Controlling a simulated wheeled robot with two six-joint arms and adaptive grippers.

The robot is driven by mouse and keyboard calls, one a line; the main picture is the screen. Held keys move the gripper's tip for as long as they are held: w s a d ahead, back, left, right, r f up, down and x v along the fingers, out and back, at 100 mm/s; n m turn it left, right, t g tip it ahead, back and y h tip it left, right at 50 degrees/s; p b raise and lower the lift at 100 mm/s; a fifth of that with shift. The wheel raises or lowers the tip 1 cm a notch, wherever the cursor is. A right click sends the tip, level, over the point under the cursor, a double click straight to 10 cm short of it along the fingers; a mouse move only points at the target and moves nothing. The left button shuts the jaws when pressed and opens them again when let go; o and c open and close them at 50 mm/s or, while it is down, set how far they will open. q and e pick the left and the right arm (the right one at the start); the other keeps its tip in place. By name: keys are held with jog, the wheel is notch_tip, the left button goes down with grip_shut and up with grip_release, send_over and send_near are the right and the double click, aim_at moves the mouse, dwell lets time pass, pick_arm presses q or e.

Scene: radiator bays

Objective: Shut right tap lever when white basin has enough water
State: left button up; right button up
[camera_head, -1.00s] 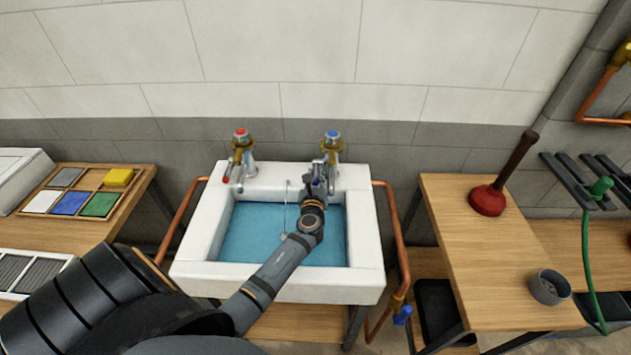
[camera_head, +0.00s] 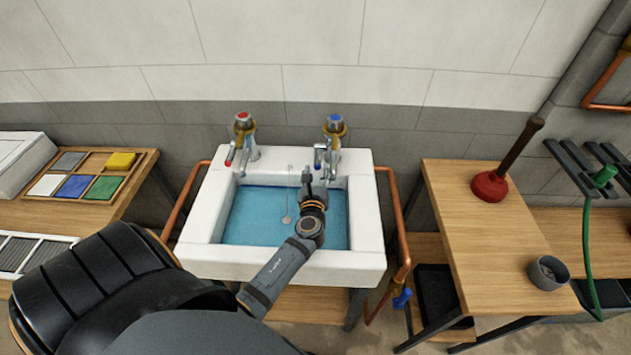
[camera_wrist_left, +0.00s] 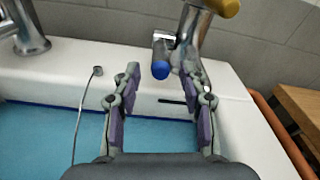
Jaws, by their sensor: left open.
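The white basin (camera_head: 368,222) holds blue water (camera_head: 255,215) to below its rim; the water also shows in the left wrist view (camera_wrist_left: 40,140). The right tap (camera_head: 334,145) has a blue cap on brass, and its lever (camera_head: 318,158) has a blue end. No stream from its spout can be made out. My left gripper (camera_head: 314,180) is open and empty over the basin, in front of the right tap. In the left wrist view, the lever's blue end (camera_wrist_left: 160,69) lies beyond and between the open fingertips (camera_wrist_left: 161,72); I see no contact. My right gripper is out of view.
The red-capped left tap (camera_head: 243,140) stands on the basin's back ledge. A thin chain (camera_wrist_left: 80,115) hangs into the water. Copper pipes (camera_head: 402,235) flank the basin. A table (camera_head: 470,220) with a red plunger (camera_head: 490,186) and grey cup (camera_head: 547,272) stands right.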

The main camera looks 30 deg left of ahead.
pick_arm(q)
jog(key=v, duration=0.6)
jog(key=shift+r, duration=0.1)
